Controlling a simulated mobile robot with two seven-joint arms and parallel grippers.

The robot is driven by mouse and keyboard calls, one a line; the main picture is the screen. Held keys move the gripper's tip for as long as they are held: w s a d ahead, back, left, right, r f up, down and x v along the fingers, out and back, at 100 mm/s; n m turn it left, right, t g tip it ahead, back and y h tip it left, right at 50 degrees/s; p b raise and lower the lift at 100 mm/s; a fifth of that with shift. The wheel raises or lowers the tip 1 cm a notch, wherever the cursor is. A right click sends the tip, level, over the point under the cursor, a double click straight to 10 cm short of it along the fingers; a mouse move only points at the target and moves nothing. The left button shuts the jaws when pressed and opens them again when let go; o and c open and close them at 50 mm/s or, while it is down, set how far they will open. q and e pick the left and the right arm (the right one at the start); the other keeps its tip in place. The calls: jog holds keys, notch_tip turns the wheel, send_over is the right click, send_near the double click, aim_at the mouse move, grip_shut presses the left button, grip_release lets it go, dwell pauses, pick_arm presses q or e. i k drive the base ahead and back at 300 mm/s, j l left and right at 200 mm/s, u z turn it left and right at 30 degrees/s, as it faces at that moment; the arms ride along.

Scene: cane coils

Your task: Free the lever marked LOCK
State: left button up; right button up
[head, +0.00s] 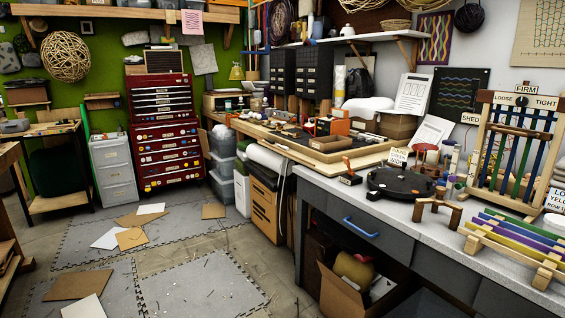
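I cannot make out a lever marked LOCK in the head view. A black round turntable (400,183) lies on the grey counter (440,232) at the right, with a small sign (398,157) standing behind it. A small dark and orange device (350,172) sits at its left; I cannot tell whether it has a lever. A wooden frame (513,150) with coloured upright slats stands at the far right, with a dial (521,101) between the words LOOSE and TIGHT. Neither of my grippers is in view.
A wooden rack with coloured slats (515,243) and a small wooden stand (436,212) are near the counter's front. A blue-handled drawer (361,227) is below. An open cardboard box (350,290) sits underneath. Cardboard pieces (78,285) lie on the otherwise mostly open floor.

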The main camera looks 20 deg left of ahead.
aim_at(345, 160)
jog(key=k+u, duration=0.1)
jog(key=u, duration=0.3)
jog(key=i+j, duration=0.3)
jog(key=i, duration=0.2)
jog(key=i+j, duration=0.25)
jog(key=i, duration=0.25)
jog(key=i+j+u, duration=0.1)
jog(key=i+j, duration=0.2)
jog(key=i, duration=0.2)
jog(key=i+j, duration=0.25)
jog(key=i, duration=0.25)
jog(key=i+j, duration=0.2)
jog(key=i, duration=0.3)
jog(key=k+j+u, duration=0.05)
